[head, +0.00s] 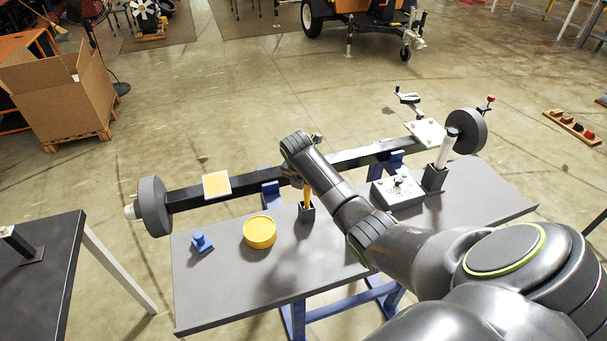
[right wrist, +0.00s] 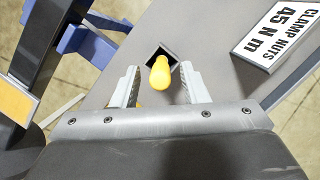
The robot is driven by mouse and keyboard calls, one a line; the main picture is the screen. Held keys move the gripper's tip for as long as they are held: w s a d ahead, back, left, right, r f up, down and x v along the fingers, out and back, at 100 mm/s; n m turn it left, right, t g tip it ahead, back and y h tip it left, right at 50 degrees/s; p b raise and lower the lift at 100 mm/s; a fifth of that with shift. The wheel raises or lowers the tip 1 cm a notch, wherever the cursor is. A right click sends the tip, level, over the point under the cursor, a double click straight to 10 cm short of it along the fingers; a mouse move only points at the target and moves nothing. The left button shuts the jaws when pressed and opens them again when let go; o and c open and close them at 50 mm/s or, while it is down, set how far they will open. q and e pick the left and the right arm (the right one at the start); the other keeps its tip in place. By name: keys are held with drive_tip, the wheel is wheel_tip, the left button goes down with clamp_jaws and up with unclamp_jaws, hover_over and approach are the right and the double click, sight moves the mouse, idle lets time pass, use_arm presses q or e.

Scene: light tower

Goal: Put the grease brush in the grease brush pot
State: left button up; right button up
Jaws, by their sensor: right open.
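The grease brush, a yellow handle (head: 308,194), stands upright in a small dark square pot (head: 306,214) on the grey table. In the right wrist view the handle (right wrist: 161,82) rises from the square pot opening (right wrist: 157,50); its bristles are hidden. My right gripper (right wrist: 160,70) is open, its two pale fingers on either side of the handle with gaps visible. In the head view my right arm hides most of this gripper. My left gripper is not in view.
On the table (head: 235,290) are a yellow round tin (head: 260,232), a blue part (head: 202,243), a grey control box (head: 398,192) and a dark holder (head: 434,179) with a white-handled thing. A long dark beam (head: 358,156) runs behind. The table's front left is clear.

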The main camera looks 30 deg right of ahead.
drive_tip(key=b+v, duration=0.3)
drive_tip(key=v, duration=0.8)
drive_tip(key=shift+s+f, duration=0.1)
